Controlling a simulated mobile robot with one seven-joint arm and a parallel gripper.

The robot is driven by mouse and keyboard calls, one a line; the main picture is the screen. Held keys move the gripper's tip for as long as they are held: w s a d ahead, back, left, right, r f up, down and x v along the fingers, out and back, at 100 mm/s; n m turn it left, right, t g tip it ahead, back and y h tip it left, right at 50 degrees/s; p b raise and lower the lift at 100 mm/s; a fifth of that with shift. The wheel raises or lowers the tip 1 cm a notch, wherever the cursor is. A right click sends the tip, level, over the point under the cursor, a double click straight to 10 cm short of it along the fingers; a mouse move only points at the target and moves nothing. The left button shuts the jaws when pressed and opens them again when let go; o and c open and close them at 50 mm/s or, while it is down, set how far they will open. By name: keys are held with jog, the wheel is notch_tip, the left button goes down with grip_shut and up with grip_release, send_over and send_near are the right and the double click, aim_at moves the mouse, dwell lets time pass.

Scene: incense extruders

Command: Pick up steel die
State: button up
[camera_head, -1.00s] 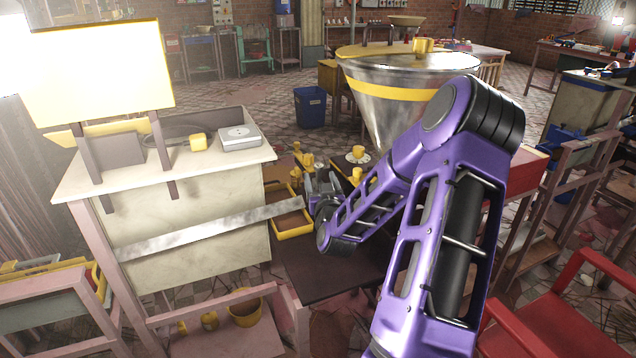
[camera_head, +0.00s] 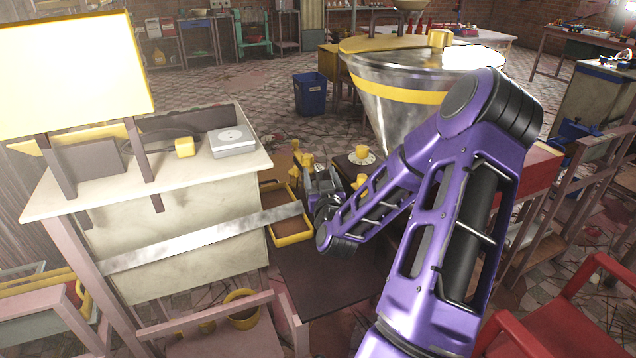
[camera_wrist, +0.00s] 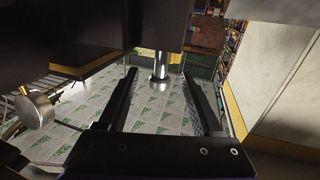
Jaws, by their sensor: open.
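My gripper (camera_wrist: 161,82) is open, with one finger on each side of the line to this cylinder. The cylinder appears beyond or level with the fingertips, and I see no contact. Its top is cut off by a dark shape above. In the head view my gripper (camera_head: 322,184) is small, low beside the yellow-rimmed tray (camera_head: 291,240), and the die cannot be made out there.
Another round metal piece (camera_wrist: 35,108) shows at the wrist view's left. Yellow parts (camera_head: 301,160) stand behind the tray. A yellow cup on a saucer (camera_head: 362,157) is to the right. The pale cabinet (camera_head: 180,250) stands close on the left, the large steel cone (camera_head: 395,110) behind.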

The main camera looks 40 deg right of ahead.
grip_shut()
dwell(0.4)
jog(key=shift+r, duration=0.1)
dwell(1.0)
